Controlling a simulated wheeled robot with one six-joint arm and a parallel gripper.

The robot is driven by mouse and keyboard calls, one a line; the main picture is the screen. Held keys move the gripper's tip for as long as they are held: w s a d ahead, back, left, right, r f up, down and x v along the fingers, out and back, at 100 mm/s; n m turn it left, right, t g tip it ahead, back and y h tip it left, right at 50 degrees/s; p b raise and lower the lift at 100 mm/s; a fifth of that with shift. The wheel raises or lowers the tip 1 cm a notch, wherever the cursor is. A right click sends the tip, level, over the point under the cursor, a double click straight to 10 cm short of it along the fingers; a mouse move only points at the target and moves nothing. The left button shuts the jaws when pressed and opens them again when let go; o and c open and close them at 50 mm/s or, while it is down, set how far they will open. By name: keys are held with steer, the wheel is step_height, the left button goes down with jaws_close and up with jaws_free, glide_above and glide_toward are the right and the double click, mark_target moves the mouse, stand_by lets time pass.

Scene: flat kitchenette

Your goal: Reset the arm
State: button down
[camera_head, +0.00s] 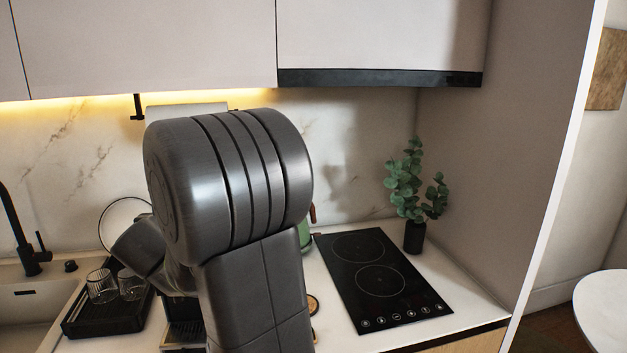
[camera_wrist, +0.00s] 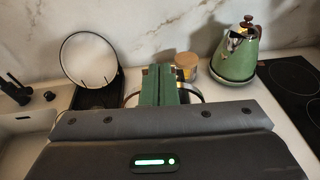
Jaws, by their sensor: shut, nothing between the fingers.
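My gripper (camera_wrist: 160,68) shows in the wrist view as two narrow green fingers side by side beyond its dark grey body, shut with nothing held. A green light glows on that body. In the head view my grey arm rises bent in front of the counter and hides its middle part. The gripper's fingers are hidden there.
A green kettle (camera_wrist: 238,55) stands right of the gripper, a jar (camera_wrist: 187,66) behind it. Left are a round white plate (camera_wrist: 88,60), a black rack with glasses (camera_head: 103,286) and the sink (camera_head: 30,305). The black hob (camera_head: 380,278) and potted plant (camera_head: 414,236) are right.

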steer(key=shift+t, duration=0.6)
steer(key=s, duration=0.2)
steer(key=s+f, duration=0.1)
steer(key=s, duration=0.2)
steer(key=s+d+f+b, duration=0.1)
steer(key=s, duration=0.1)
steer(key=shift+s+f, duration=0.2)
steer(key=shift+s, duration=0.05)
steer(key=s+d+r, duration=0.1)
steer(key=s+r, duration=0.1)
steer(key=s, duration=0.7)
steer(key=shift+d+r+g+h, duration=0.25)
steer(key=shift+r+g+h, duration=0.1)
steer(key=shift+g+h, duration=0.05)
steer(key=shift+d, duration=0.1)
